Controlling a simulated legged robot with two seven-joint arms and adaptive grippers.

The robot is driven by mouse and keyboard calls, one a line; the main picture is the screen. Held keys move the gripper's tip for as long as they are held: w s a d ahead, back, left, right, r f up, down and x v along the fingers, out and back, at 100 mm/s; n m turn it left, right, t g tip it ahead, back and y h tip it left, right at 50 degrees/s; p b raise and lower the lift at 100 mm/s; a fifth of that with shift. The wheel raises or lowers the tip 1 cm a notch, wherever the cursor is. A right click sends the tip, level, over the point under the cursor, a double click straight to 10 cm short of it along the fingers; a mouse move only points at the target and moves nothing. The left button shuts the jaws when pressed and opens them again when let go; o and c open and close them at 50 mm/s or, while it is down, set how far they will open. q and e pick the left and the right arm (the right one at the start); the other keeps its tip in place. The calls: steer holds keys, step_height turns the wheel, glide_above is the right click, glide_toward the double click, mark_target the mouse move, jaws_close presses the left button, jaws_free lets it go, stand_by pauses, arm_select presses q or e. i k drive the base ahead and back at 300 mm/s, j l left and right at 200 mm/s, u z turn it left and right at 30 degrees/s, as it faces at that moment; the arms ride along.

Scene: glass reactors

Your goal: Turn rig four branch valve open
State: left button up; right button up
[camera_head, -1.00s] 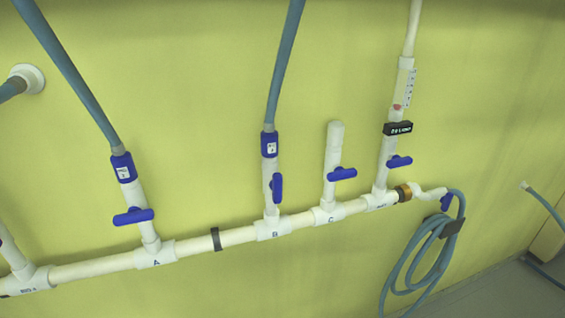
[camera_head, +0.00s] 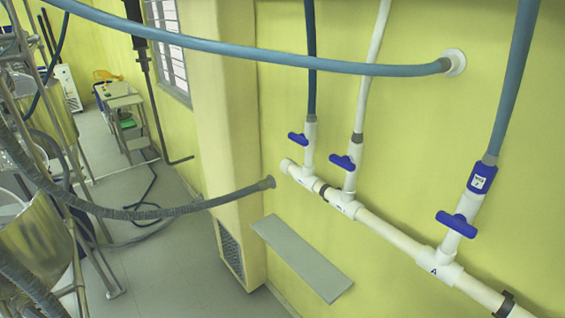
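A white pipe manifold (camera_head: 388,232) runs along the yellow wall at the right. Three branches with blue handles show on it. The nearest branch, marked A, has a blue valve handle (camera_head: 456,224) lying across its pipe and a blue tag (camera_head: 482,177) above it. The middle branch has a blue handle (camera_head: 342,162) set across its pipe. The far branch has a blue handle (camera_head: 298,139), also across its pipe. I cannot read which of these, if any, belongs to rig four. Neither of my grippers is in view.
A blue hose (camera_head: 300,62) crosses the upper view to a wall fitting (camera_head: 453,63). A grey corrugated hose (camera_head: 190,207) reaches the wall at left. A grey shelf (camera_head: 302,258) juts out below the manifold. Metal rig frames stand at the left edge. Floor shows between.

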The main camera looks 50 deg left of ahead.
mark_target(344, 161)
steer(key=u, duration=1.25)
